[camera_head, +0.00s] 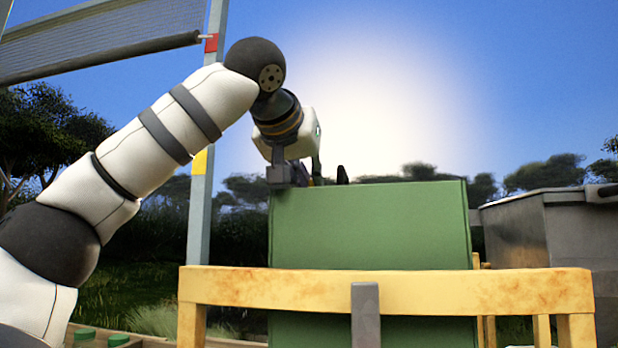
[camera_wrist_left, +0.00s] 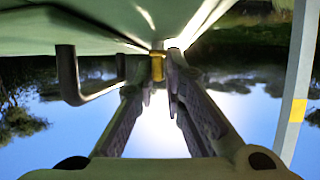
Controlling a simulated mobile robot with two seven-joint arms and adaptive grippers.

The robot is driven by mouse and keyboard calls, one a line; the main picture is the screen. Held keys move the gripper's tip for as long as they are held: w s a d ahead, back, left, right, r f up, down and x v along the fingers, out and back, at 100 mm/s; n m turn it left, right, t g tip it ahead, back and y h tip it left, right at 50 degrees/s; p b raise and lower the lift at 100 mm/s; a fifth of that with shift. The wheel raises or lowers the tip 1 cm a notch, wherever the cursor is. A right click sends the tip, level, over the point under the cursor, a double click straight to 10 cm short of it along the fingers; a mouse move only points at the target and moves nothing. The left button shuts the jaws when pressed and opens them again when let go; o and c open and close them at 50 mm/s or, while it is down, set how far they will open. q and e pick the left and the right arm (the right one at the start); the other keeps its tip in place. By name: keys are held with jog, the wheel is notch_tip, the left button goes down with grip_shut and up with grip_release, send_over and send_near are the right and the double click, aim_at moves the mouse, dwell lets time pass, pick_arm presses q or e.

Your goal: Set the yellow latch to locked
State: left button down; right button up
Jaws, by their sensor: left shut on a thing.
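The yellow latch (camera_wrist_left: 157,68) shows in the left wrist view as a small yellow piece against the green box (camera_wrist_left: 100,20). My left gripper (camera_wrist_left: 158,58) has both fingers closed in around it, one on each side, and is shut on it. In the head view my left gripper (camera_head: 296,176) is at the top left edge of the green box (camera_head: 370,225), reaching over to its far side. The latch is hidden there, and I cannot tell its setting. My right gripper is in neither view.
A dark bracket-shaped handle (camera_wrist_left: 72,80) sticks out from the green box beside the gripper. A worn yellow rail (camera_head: 450,295) crosses in front of the box. A grey metal bin (camera_head: 545,235) stands at right, and a grey post (camera_head: 199,215) stands behind my left arm.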

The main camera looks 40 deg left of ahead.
pick_arm(q)
jog(key=m+h, duration=0.4)
jog(key=m+t+h, duration=0.1)
jog(key=h, duration=0.2)
jog(key=shift+a+m, duration=0.4)
jog(key=m+h, duration=0.2)
jog(key=m+g+h, duration=0.1)
jog(key=m+h, duration=0.1)
jog(key=shift+w+a+h, duration=0.1)
jog(key=shift+a+h, duration=0.1)
jog(key=shift+h, duration=0.1)
jog(key=shift+f+m+g+h, duration=0.1)
jog(key=shift+m+g+h, duration=0.2)
jog(key=shift+m+h, duration=0.1)
jog(key=shift+m, duration=0.3)
jog(key=c, duration=1.7)
grip_release()
jog(key=shift+s+a+r, duration=0.2)
jog(key=shift+s, duration=0.05)
jog(key=s+a, duration=0.2)
jog(key=s, duration=0.2)
jog(key=s+a, duration=0.3)
jog(key=s, duration=0.1)
jog(key=s+a, duration=0.2)
jog(key=s, duration=0.2)
jog(key=shift+a+r, duration=0.2)
jog(key=shift+r, duration=0.2)
